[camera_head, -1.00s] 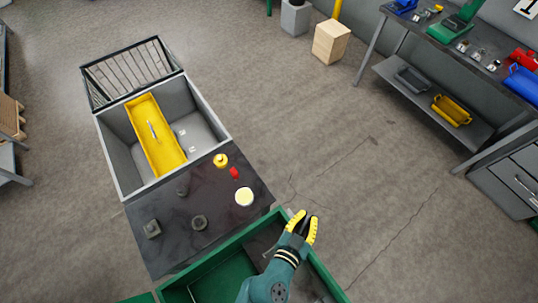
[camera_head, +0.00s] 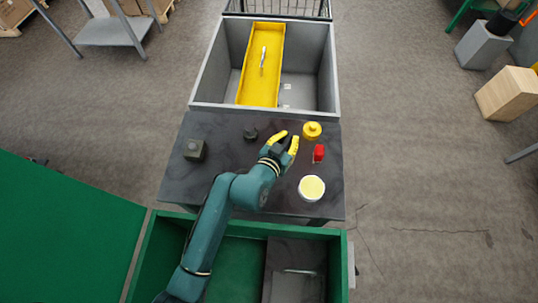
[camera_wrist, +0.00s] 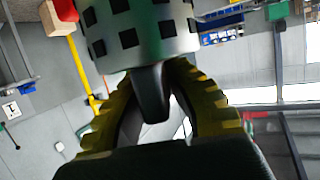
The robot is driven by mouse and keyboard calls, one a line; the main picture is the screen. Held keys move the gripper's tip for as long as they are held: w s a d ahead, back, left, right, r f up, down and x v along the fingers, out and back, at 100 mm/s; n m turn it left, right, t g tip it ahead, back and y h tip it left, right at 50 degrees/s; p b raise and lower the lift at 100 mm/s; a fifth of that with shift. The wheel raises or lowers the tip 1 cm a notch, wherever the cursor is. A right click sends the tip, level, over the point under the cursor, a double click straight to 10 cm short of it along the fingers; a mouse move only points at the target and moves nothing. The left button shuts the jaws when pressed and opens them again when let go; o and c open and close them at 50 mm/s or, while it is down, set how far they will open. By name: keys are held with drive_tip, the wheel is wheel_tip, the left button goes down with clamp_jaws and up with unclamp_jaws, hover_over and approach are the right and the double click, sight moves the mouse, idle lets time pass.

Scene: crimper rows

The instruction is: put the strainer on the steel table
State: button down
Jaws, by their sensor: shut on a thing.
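My gripper (camera_head: 287,143) has yellow fingers and shows above the dark tabletop in the head view. In the wrist view my gripper (camera_wrist: 153,100) is shut on the dark tab of the strainer (camera_wrist: 140,28), a pale metal cylinder with square dark holes. The strainer extends beyond the fingertips and its far end is cut off by the frame. In the head view only a small dark part shows between the fingers. I cannot tell which surface is the steel table: a dark tabletop (camera_head: 176,182) lies below my gripper, and a grey metal stand (camera_head: 112,32) is at upper left.
On the dark tabletop are a yellow knob (camera_head: 312,130), a red piece (camera_head: 318,153), a pale-yellow round tin (camera_head: 311,188), a dark block (camera_head: 194,150) and a dark knob (camera_head: 250,134). A grey bin (camera_head: 325,108) with a yellow tray (camera_head: 262,65) stands behind. A green box (camera_head: 338,260) is in front.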

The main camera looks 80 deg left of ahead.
wheel_tip(320, 180, down, 8)
drive_tip(key=shift+w+f+b, duration=0.1)
drive_tip(key=shift+b, duration=1.1)
drive_tip(key=c, duration=1.6)
unclamp_jaws()
drive_tip(key=shift+d+f, duration=0.1)
drive_tip(key=shift+f, duration=0.1)
drive_tip(key=o, duration=0.4)
drive_tip(key=shift+c, duration=0.2)
drive_tip(key=shift+r, duration=0.1)
drive_tip(key=shift+r, duration=0.15)
drive_tip(key=p+v, duration=0.1)
drive_tip(key=v, duration=1.1)
